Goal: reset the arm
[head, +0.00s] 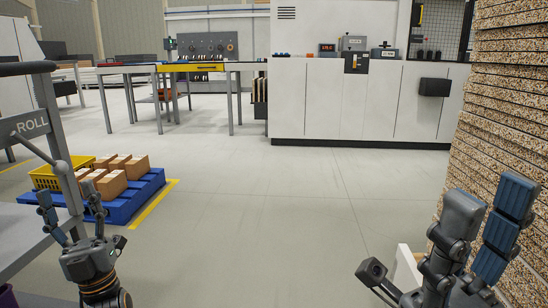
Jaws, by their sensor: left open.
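My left gripper (68,205) is at the lower left of the head view. Its blue-padded fingers point up and stand apart, with nothing between them. It is in front of the blue pallet in the picture. My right gripper (487,200) is large at the lower right. Its fingers also stand apart, and no object shows between them. Its lower part runs out of the frame, and it overlaps the stack of boards in the picture.
A tall stack of speckled boards (508,85) rises at the right. A blue pallet (128,206) holds cardboard boxes (112,184) and a yellow crate (45,178). A grey frame marked ROLL (32,124) stands at the left. A white machine (340,105) stands behind; the middle floor is clear.

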